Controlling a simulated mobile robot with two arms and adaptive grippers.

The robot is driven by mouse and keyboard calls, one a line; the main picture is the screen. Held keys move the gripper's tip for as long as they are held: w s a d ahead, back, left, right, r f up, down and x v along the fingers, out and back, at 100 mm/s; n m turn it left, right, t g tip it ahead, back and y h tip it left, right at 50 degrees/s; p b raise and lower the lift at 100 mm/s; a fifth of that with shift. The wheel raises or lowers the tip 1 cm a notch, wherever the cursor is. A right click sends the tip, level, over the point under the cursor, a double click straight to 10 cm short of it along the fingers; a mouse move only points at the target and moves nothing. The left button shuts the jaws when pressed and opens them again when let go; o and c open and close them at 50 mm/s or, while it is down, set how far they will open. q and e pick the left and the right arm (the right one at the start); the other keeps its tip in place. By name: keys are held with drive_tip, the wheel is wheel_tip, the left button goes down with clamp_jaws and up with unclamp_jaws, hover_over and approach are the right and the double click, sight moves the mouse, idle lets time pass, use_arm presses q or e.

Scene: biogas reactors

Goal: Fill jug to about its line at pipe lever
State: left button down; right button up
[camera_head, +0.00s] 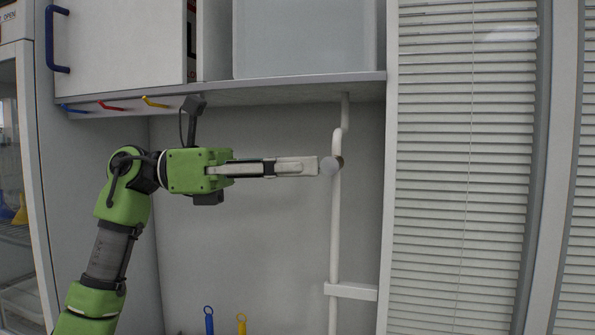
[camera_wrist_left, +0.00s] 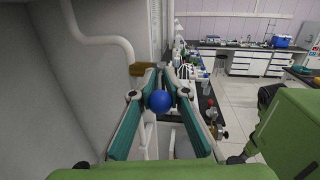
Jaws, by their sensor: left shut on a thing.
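My left gripper (camera_head: 322,166) reaches in from the left, level, with its fingers pointing right. Its fingertips are at a grey, round-ended lever (camera_head: 332,166) on the white vertical pipe (camera_head: 336,220), and it is shut there. In the left wrist view the fingers (camera_wrist_left: 160,72) come together beside a brown-gold piece (camera_wrist_left: 142,69) at the end of the bent white pipe (camera_wrist_left: 100,38). A blue ball (camera_wrist_left: 158,101) shows between the fingers; I cannot tell whether they touch it. I see no jug and no fill line. My right gripper is not in view.
A shelf (camera_head: 250,93) with colored hooks (camera_head: 112,107) runs above my arm. Blue (camera_head: 209,318) and yellow (camera_head: 241,323) looped handles stand below. A slatted blind (camera_head: 465,160) is at the right. The wrist view shows a cluttered dark bench (camera_wrist_left: 200,110) beyond.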

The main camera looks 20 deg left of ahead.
use_arm(q)
wheel_tip(320, 180, down, 2)
drive_tip(key=h+b, duration=0.3)
drive_tip(key=b, duration=0.3)
drive_tip(key=shift+d+n+t, duration=0.1)
drive_tip(key=shift+n+t, duration=0.2)
drive_tip(key=shift+t, duration=0.1)
drive_tip(key=shift+r+h+b, duration=0.2)
drive_tip(key=shift+h+b, duration=0.5)
drive_tip(key=c, duration=2.2)
unclamp_jaws()
